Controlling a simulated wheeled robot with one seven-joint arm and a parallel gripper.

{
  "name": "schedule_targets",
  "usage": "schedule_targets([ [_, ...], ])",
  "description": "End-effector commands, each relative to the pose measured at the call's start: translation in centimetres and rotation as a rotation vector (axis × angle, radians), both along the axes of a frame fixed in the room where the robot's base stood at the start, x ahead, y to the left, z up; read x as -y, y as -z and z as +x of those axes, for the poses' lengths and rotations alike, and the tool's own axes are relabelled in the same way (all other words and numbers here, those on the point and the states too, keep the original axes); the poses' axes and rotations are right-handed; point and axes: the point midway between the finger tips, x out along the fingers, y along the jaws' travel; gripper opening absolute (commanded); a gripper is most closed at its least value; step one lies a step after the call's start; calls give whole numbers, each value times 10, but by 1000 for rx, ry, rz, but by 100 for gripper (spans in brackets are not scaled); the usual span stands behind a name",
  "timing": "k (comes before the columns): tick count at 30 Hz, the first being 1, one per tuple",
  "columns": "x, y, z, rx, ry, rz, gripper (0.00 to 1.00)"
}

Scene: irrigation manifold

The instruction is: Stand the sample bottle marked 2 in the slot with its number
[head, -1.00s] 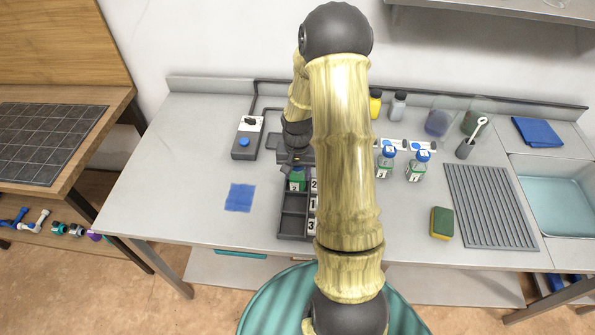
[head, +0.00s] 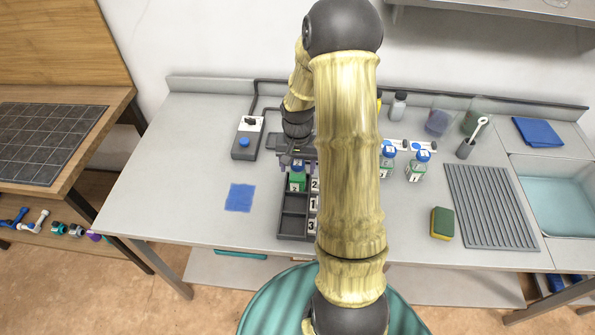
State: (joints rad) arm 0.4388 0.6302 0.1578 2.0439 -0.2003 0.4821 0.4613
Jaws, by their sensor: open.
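The sample bottle marked 2 (head: 297,184), with a green label and blue cap, stands upright in the rear compartment of the dark rack (head: 293,239), beside the number 2 plate (head: 315,185). My gripper (head: 297,163) is open at the bottle's cap; whether its fingers touch the cap cannot be told. The rack's other two compartments, beside plates 1 (head: 313,203) and 3 (head: 312,225), look empty. My arm hides the area just right of the rack.
Two more blue-capped bottles, marked 3 (head: 387,160) and 1 (head: 416,167), stand right of my arm. A blue cloth (head: 240,197) lies left of the rack. A switch box (head: 247,140) stands behind it. A sponge (head: 442,223) and a ribbed drain mat (head: 490,207) are at right.

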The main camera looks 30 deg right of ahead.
Motion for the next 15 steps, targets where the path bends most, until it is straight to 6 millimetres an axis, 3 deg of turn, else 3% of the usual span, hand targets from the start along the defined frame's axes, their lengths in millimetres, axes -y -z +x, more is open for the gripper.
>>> schedule_targets([
  [9, 0, -64, 1, 5, 1, -2, 65],
  [15, 0, -85, 1, 2, 1, -1, 65],
])
